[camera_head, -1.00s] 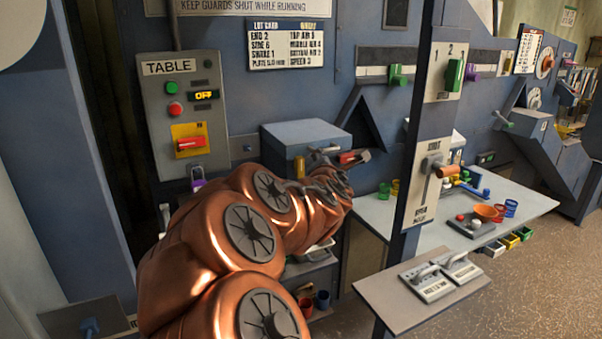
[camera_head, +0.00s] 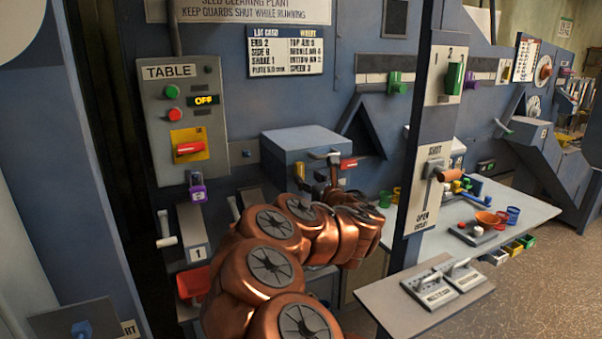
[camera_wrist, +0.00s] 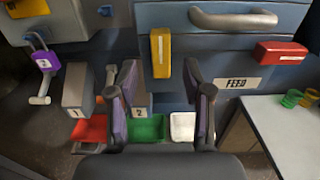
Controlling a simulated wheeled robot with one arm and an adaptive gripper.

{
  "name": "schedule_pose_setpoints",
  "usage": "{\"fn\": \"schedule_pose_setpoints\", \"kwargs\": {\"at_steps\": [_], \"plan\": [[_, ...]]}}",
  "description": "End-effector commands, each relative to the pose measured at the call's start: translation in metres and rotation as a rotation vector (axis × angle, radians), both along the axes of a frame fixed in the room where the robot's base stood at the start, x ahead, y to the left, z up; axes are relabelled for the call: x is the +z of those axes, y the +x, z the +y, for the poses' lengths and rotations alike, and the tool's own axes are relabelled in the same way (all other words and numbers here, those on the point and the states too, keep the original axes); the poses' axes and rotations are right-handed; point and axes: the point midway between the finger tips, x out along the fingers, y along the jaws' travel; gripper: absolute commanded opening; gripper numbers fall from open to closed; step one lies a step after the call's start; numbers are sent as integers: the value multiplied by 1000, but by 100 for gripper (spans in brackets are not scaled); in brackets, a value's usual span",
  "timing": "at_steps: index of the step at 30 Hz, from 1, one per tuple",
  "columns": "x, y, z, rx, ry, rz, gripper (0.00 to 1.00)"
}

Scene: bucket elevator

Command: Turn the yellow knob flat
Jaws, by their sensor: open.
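The yellow knob (camera_wrist: 161,55) is an upright bar on the front of the blue-grey feed box (camera_wrist: 215,55), left of the FEED label. Its long side runs up and down. My gripper (camera_wrist: 160,82) is open, with one dark, purple-padded finger to each side of the knob's lower end in the picture. The fingers look apart from the knob, and nothing is held. How far the knob lies beyond the fingertips I cannot tell.
A red knob (camera_wrist: 280,52) lies flat, right of the yellow one. A grey bar handle (camera_wrist: 232,18) runs above them. Below are red (camera_wrist: 90,129), green (camera_wrist: 147,129) and white bins (camera_wrist: 183,127). A post with a SHOT lever (camera_head: 449,175) and a table stand right.

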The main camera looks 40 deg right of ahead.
Motion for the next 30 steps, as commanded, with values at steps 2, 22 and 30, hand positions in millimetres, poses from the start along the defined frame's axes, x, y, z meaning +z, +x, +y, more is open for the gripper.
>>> {"fn": "schedule_pose_setpoints", "kwargs": {"at_steps": [2,22,30], "plan": [[1,11,-4,-1,5,-1,50],[-1,51,-18,-2,2,0,50],[0,51,-19,-2,2,0,34]]}}
